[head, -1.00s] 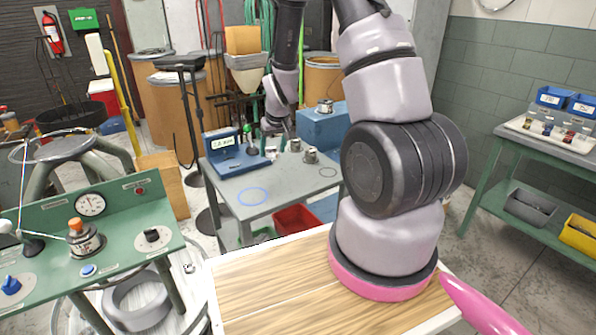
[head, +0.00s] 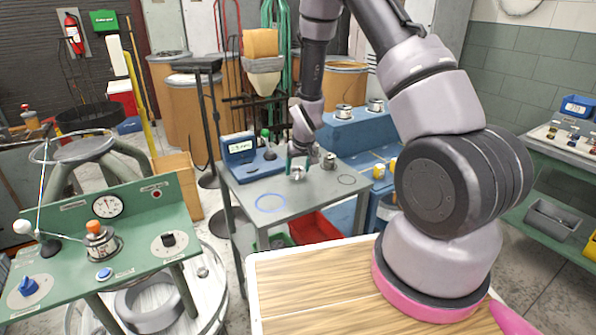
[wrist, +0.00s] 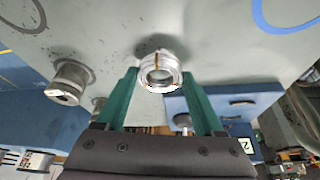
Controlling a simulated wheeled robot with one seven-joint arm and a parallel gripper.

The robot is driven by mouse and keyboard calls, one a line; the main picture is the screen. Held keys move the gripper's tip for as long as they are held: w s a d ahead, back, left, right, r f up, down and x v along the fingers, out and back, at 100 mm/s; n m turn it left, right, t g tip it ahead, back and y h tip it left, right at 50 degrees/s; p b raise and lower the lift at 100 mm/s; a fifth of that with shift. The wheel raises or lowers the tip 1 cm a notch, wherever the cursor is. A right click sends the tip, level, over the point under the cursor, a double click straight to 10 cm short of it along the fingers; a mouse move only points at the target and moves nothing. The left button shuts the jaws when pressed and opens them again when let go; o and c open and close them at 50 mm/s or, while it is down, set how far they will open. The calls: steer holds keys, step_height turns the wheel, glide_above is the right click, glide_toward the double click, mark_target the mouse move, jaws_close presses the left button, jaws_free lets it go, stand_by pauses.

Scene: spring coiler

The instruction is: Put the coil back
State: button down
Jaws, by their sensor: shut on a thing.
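My gripper (head: 297,168) is over the grey table (head: 312,196), behind the blue ring mark. Its two green fingers are shut on a silver wire coil (wrist: 160,72) with a brown band, at the fingertips in the wrist view. The coil also shows small below the fingers in the head view (head: 297,174). It appears just above the table; I cannot tell whether it touches. A blue ring mark (head: 271,203) lies empty at the left front, and a dark ring mark (head: 346,180) lies empty at the right.
A metal canister (head: 329,161) stands right of my gripper; it also shows in the wrist view (wrist: 70,82). A blue device with a display (head: 240,148) stands at the table's back left. A blue stand (head: 350,130) holds more canisters. A green control bench (head: 110,245) is at left.

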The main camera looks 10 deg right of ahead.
steer(key=shift+f, duration=0.4)
steer(key=shift+f, duration=0.15)
jaws_free()
